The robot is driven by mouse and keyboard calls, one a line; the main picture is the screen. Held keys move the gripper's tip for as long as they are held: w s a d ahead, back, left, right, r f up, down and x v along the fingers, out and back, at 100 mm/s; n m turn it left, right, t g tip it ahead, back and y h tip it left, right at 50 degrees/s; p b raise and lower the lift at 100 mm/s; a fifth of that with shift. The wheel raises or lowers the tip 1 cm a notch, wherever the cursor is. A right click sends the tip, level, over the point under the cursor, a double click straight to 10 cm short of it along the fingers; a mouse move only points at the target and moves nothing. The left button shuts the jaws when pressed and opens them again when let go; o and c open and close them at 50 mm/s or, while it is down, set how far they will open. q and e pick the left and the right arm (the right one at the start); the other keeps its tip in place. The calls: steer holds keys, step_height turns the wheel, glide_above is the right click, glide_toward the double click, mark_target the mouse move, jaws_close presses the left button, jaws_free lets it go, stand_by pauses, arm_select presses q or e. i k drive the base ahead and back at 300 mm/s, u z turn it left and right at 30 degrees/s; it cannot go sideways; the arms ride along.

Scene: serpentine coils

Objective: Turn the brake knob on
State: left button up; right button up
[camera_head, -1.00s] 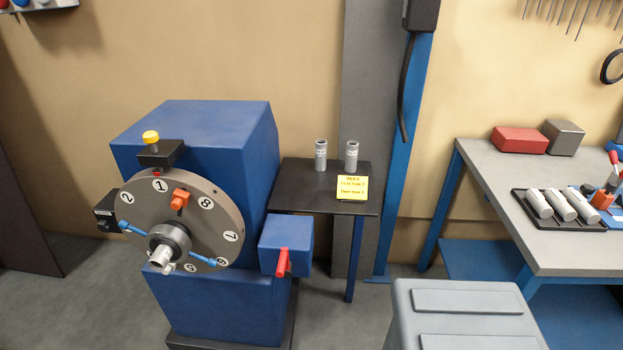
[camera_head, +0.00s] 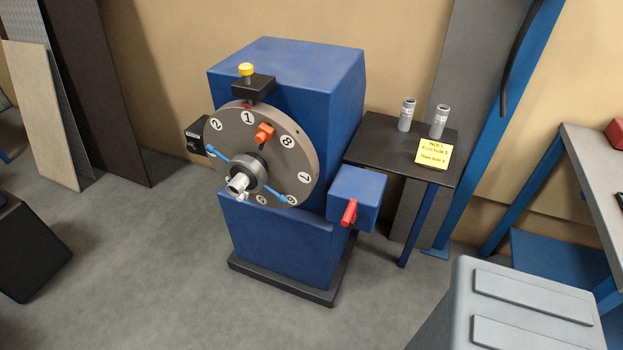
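The blue machine (camera_head: 290,110) stands left of the middle of the head view. On its front is a grey numbered disc (camera_head: 229,138) with an orange block (camera_head: 265,132), blue rods and a central hub (camera_head: 243,177). A blue box (camera_head: 362,189) juts from its right side and carries a red lever (camera_head: 349,212), which hangs slightly tilted. A yellow knob (camera_head: 246,69) sits on a black block above the disc. I cannot tell which of these is the brake knob. Neither of my grippers is in view.
A small dark table (camera_head: 383,140) right of the machine holds two grey cylinders (camera_head: 407,115) and a yellow note (camera_head: 434,151). A grey ribbed-top case (camera_head: 515,310) stands at front right, near a workbench (camera_head: 598,165). Panels (camera_head: 45,115) lean at left. The floor before the machine is clear.

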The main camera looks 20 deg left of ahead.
mark_target(192, 147)
steer(key=k, duration=1.65)
steer(key=u, duration=1.3)
steer(key=i, duration=3.25)
steer(key=u, duration=1.2)
steer(key=i, duration=1.2)
steer(key=u, duration=0.35)
